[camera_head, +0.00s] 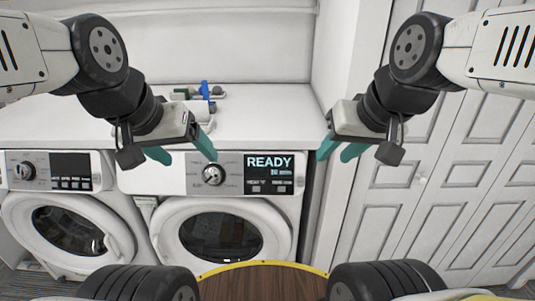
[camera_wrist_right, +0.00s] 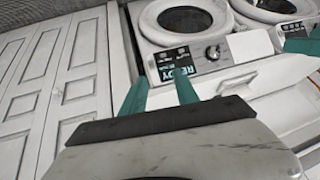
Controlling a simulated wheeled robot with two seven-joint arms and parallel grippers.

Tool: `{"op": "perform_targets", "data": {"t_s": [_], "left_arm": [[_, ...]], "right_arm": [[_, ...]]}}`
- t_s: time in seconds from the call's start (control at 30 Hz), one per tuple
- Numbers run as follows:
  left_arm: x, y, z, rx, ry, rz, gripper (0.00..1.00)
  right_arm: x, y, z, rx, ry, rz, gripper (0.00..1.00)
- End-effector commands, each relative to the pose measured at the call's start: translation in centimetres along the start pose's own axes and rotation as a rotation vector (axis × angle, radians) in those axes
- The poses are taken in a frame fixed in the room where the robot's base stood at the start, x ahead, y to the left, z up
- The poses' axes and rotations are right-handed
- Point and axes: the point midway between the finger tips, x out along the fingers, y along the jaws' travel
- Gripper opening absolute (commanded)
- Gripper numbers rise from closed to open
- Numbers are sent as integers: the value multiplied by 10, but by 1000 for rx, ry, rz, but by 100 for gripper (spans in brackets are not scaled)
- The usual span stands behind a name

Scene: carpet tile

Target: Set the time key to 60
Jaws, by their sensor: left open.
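The right-hand washing machine (camera_head: 140,182) has a dark display (camera_head: 268,174) reading READY, with smaller marks below it too small to read. The time key cannot be told apart among the small keys (camera_head: 255,187) under the display. A round dial (camera_head: 213,174) sits left of the display. The display also shows in the right wrist view (camera_wrist_right: 176,66), turned. My left gripper (camera_head: 184,155) is open and empty, in front of the machine's top edge near the dial. My right gripper (camera_head: 337,153) is open and empty, right of the display. Neither visibly touches the panel.
A second washing machine (camera_head: 70,198) stands at left with its own dial and panel. Small items (camera_head: 203,92) lie on the white counter (camera_head: 265,115). White panelled doors (camera_head: 425,160) are at right. A round wooden top (camera_head: 262,283) is in front.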

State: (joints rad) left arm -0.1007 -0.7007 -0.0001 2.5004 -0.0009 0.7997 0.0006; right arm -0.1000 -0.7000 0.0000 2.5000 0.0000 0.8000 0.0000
Motion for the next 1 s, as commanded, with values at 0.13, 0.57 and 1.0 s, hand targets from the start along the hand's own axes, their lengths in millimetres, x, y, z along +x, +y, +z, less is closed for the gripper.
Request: {"op": "perform_targets", "data": {"t_s": [0.13,0.57,1.0], "left_arm": [[0,0,0,0,0,0,77],[0,0,0,0,-1,0,77],[0,0,0,0,-1,0,77]], "right_arm": [[0,0,0,0,0,0,36],[0,0,0,0,0,0,0],[0,0,0,0,0,0,0]]}}
